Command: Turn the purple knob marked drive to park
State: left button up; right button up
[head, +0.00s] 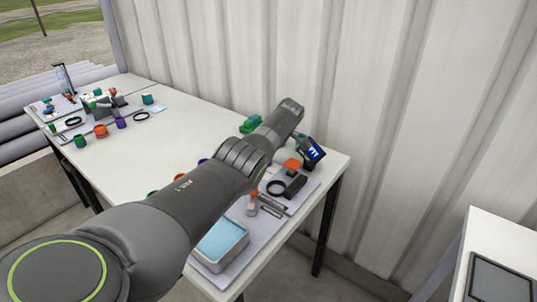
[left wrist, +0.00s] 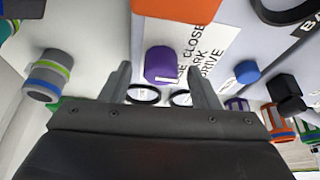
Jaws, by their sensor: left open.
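The purple knob (left wrist: 163,64) shows in the left wrist view, on a pale panel. A white label (left wrist: 207,50) beside it, to the right, carries the words CLOSE, PARK and DRIVE. A small white mark shows at the knob's lower right edge, nearest the label's DRIVE end. My left gripper (left wrist: 158,76) is open and empty, its fingertips to either side of the knob with gaps. I cannot tell their height over it. In the head view my left arm reaches over the table, and its gripper is not clearly seen. My right gripper is in neither view.
In the head view the white table (head: 140,150) stands against a corrugated wall (head: 300,50). An orange block (left wrist: 177,8) and a blue button (left wrist: 247,71) flank the knob.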

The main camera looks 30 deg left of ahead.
pick_arm(q)
jog(key=shift+r, duration=0.1)
jog(key=shift+d+r, duration=0.15)
jog(key=shift+r, duration=0.1)
jog(key=v, duration=1.6)
jog(key=shift+d+r+p, duration=0.2)
jog(key=shift+r+p, duration=0.05)
jog(key=shift+p, duration=0.15)
jog(key=shift+f, duration=0.1)
